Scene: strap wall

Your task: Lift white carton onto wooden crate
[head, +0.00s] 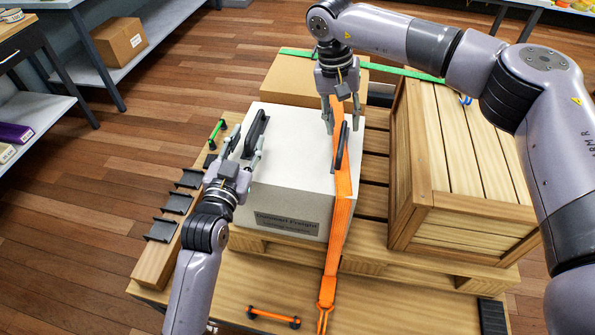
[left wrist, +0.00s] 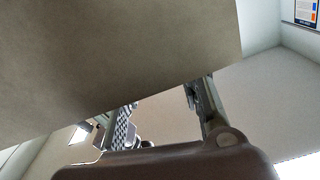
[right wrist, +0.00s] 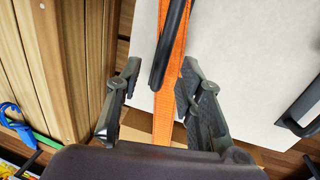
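The white carton (head: 295,180) stands on the pallet, with a black handle (head: 257,133) at its left and another black handle (head: 340,147) at its right. An orange strap (head: 341,205) runs over the carton's right part, passing beneath the right handle. The wooden crate (head: 470,150) stands to the right. My left gripper (head: 247,142) is open at the left handle; I cannot tell if it touches. The left wrist view shows a pale surface (left wrist: 110,50) close by, and no handle. My right gripper (head: 341,115) is open and empty above the strap and right handle.
A brown cardboard box (head: 311,82) sits behind the carton, with a green strap (head: 385,70) across it. The wooden pallet (head: 375,245) supports the load. Shelves (head: 125,60) stand at the left beyond open floor.

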